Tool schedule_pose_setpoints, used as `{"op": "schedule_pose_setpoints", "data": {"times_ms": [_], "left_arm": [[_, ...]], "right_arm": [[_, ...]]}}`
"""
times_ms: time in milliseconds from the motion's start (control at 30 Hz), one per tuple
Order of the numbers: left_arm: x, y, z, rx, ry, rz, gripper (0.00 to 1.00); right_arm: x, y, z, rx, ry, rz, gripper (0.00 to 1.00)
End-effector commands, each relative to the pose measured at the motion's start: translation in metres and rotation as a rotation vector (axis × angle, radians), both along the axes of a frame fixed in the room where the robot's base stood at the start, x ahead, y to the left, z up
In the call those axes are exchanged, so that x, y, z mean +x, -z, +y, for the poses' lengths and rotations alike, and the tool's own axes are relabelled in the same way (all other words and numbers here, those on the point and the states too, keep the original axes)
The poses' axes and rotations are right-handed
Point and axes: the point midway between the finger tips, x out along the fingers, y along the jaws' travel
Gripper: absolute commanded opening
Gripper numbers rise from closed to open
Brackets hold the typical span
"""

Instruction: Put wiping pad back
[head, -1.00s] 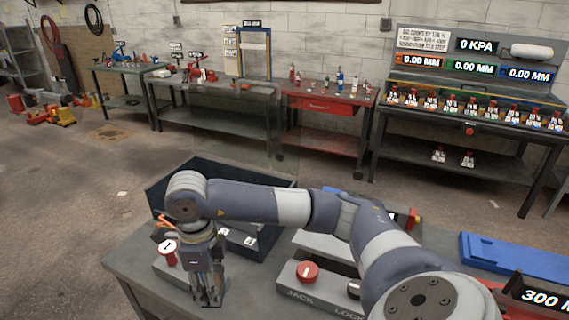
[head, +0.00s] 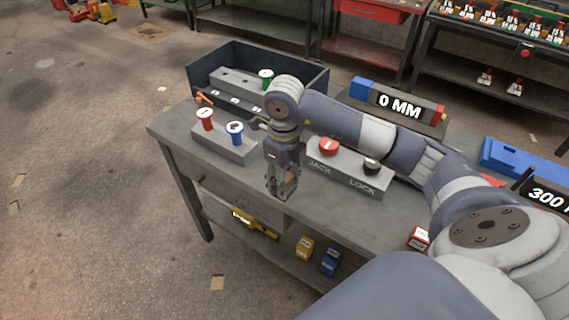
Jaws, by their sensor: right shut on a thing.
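My right gripper (head: 282,190) points down at the front edge of the grey bench (head: 335,207), left of the block marked JACK and LOCK (head: 350,172). Its fingers are close together on something too small and hidden to make out. I cannot identify a wiping pad anywhere in view. My left gripper is out of view.
A small block with a red knob (head: 205,119) and a blue knob (head: 236,132) stands left of the gripper. Behind is a dark open bin (head: 222,62). A 0 MM display (head: 400,106) stands behind the JACK block. Yellow and blue boxes (head: 330,262) sit on the lower shelf.

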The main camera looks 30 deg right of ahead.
Motion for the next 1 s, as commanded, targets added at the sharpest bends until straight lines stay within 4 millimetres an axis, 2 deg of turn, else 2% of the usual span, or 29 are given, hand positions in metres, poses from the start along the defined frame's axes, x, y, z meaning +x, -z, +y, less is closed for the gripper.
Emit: {"op": "schedule_pose_setpoints", "data": {"times_ms": [200,400,633,833,1000], "left_arm": [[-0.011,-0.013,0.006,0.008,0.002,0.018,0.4],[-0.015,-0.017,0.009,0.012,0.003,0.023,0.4],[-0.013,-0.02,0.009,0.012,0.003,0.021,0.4],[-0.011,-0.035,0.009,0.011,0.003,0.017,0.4],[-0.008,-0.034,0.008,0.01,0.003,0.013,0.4]], "right_arm": [[0.036,0.001,-0.022,0.002,0.002,0.001,0.17],[0.054,0.005,-0.035,0.001,0.0,-0.001,0.17],[0.062,0.006,-0.041,0.001,-0.001,-0.001,0.17],[0.061,0.036,-0.04,0.003,-0.002,0.003,0.17],[0.062,0.042,-0.041,0.0,-0.003,-0.002,0.17]]}}
